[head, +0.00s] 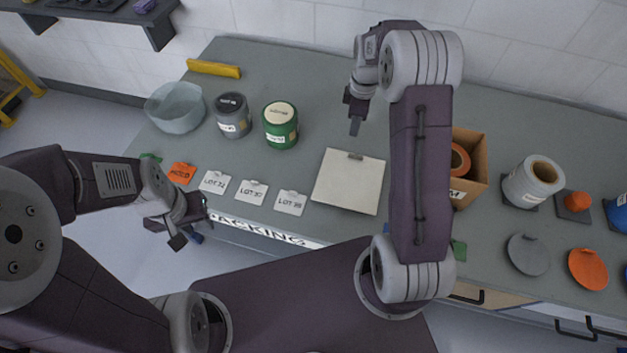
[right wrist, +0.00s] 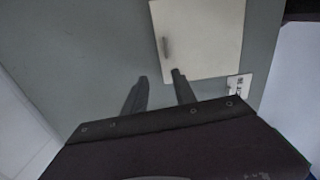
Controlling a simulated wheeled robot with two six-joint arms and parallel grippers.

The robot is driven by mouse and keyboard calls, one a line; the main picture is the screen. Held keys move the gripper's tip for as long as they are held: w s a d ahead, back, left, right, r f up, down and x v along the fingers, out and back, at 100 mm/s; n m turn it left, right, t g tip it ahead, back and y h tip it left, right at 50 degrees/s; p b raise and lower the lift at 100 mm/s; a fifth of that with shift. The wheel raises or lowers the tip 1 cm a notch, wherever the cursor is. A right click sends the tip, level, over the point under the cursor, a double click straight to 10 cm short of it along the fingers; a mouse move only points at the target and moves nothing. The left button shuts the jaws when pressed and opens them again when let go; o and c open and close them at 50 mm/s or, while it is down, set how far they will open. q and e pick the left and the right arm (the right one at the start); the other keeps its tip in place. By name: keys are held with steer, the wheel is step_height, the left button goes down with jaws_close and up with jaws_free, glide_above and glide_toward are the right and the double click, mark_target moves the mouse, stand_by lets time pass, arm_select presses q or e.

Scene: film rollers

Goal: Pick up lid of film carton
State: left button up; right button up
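The lid (head: 348,181) is a flat, cream-white square with a small grey tab handle near its far edge. It lies on the grey bench and also shows in the right wrist view (right wrist: 205,40), with its handle visible. The open film carton (head: 478,168) is brown, holds an orange roll, and is partly hidden by my right arm. My right gripper (head: 356,124) is open and empty, above the bench beyond the lid. In the right wrist view its fingers (right wrist: 158,88) are apart, one overlapping the lid's edge. My left gripper (head: 190,232) is open and empty by the bench's front edge.
Lot cards (head: 252,192) line the front edge left of the lid. A green tin (head: 280,125), a grey tin (head: 233,115) and a clear bowl (head: 175,108) stand behind them. A white roll (head: 533,182) and coloured discs (head: 587,268) are at right. Bench behind the lid is clear.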

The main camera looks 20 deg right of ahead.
mark_target(356, 155)
steer(key=shift+g, duration=0.3)
steer(key=f, duration=0.2)
steer(key=s+d+f, duration=0.1)
steer(key=f, duration=0.4)
steer(key=shift+s+d+f, duration=0.15)
steer(key=shift+s+d, duration=0.1)
steer(key=shift+d, duration=0.05)
steer(key=shift+w+f, duration=0.1)
steer(key=shift+f, duration=0.05)
steer(key=f, duration=0.4)
steer(key=shift+s+a+f+p, duration=0.15)
steer(key=shift+s+f+p, duration=0.15)
steer(key=shift+s+p, duration=0.1)
steer(key=shift+w+f, duration=0.15)
steer(key=shift+f, duration=0.2)
jaws_close()
